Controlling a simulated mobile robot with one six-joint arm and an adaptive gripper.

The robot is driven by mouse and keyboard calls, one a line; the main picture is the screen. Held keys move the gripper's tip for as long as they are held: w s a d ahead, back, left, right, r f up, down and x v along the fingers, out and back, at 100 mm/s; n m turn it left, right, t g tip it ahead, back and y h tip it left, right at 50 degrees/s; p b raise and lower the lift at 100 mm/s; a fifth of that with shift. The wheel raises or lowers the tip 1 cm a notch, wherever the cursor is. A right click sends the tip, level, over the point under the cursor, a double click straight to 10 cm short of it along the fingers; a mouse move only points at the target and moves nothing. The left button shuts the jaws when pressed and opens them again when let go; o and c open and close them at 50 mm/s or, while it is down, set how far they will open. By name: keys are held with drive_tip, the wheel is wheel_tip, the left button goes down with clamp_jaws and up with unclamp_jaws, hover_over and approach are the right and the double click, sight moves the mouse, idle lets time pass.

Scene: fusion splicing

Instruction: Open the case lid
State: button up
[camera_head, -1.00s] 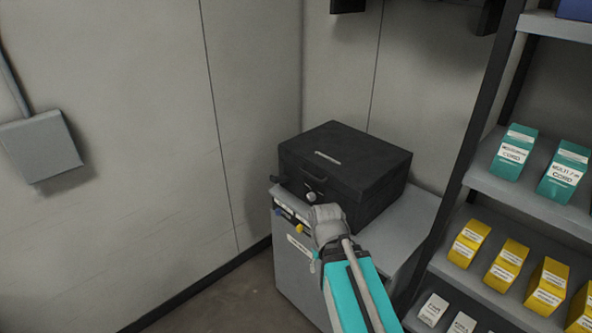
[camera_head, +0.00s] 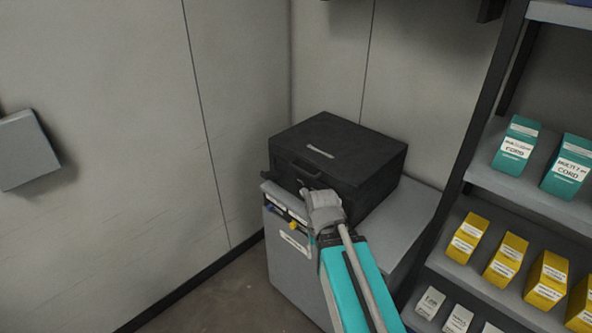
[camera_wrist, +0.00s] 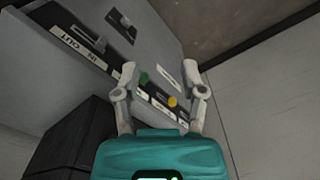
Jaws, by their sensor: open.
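The black case (camera_head: 338,160) sits closed on top of a grey cabinet (camera_head: 294,262) in the corner. Its lid has a pale label, and a handle (camera_head: 298,168) shows on its front side. My gripper (camera_head: 306,186) is at the case's front, partly covering that side; contact cannot be told. In the wrist view my gripper (camera_wrist: 160,80) is open with nothing between its fingers. The dark case (camera_wrist: 75,140) shows there at lower left, outside the fingers.
The grey cabinet's front carries IN and OUT labels and small coloured knobs, including a yellow one (camera_wrist: 172,101). A shelf rack (camera_head: 480,273) with teal, yellow and white boxes stands at right. A grey wall box (camera_head: 25,150) is at left. Floor at left is free.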

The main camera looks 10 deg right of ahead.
drive_tip(key=shift+w, duration=0.1)
drive_tip(key=n+t+h+b, duration=0.5)
drive_tip(key=n+t+h, duration=0.3)
drive_tip(key=h, duration=0.5)
approach(298, 168)
drive_tip(key=s+a+t, duration=0.1)
drive_tip(key=s+a, duration=0.2)
drive_tip(key=shift+w+d+f+m, duration=0.1)
drive_tip(key=shift+w+d+m, duration=0.1)
drive_tip(key=shift+m, duration=0.2)
drive_tip(key=b+x, duration=0.3)
drive_tip(key=x, duration=1)
drive_tip(key=shift+w+d+f, duration=0.2)
drive_tip(key=shift+w, duration=0.05)
clamp_jaws()
